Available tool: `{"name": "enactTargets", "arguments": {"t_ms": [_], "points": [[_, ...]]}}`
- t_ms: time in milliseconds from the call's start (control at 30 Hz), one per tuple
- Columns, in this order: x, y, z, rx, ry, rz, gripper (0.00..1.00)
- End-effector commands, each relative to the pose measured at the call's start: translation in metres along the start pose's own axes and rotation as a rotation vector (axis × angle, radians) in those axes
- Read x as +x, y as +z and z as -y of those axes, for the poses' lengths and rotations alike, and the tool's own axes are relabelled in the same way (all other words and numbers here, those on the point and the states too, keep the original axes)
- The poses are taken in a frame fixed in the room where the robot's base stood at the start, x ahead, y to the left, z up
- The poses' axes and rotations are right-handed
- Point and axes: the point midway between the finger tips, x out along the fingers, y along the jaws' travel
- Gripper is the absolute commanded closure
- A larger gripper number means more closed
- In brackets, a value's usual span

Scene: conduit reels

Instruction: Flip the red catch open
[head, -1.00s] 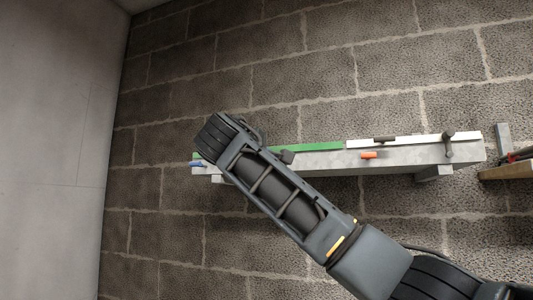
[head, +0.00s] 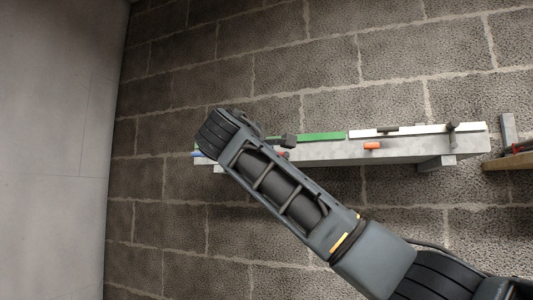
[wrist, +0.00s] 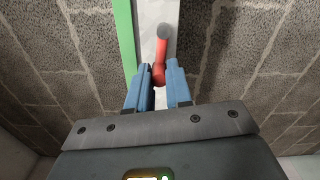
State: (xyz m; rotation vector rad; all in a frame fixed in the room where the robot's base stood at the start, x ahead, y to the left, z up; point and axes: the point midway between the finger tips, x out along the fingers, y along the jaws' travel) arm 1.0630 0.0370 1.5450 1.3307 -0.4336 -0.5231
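The red catch (wrist: 161,58) is a short red lever with a round grey cap at its far end, in the upper middle of the wrist view. It sits on a pale ledge beside a green strip (wrist: 124,35). My gripper (wrist: 160,76) has two blue fingers, one on each side of the catch's near end. The red end fills the narrow gap between the fingertips, and the gripper looks shut on it. In the head view only a small red bit (head: 284,154) shows beside my arm, under a dark block. My arm hides the fingers there.
The grey ledge (head: 330,153) runs along a block wall. It carries a white strip (head: 415,129), an orange handle (head: 372,146) and an upright dark knob (head: 452,128). A blue bit (head: 197,153) shows at its left end. A wooden piece (head: 508,162) stands at right.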

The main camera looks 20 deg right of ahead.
Motion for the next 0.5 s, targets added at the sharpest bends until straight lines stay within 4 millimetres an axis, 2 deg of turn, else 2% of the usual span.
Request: {"name": "enactTargets", "arguments": {"t_ms": [33, 233, 500], "points": [[-0.0005, 0.0001, -0.0017, 0.000, 0.003, -0.001, 0.76], [-0.0003, -0.0001, -0.0006, 0.001, 0.001, -0.001, 0.57], [-0.0017, -0.0006, 0.0006, 0.001, -0.001, -0.001, 0.56]]}}
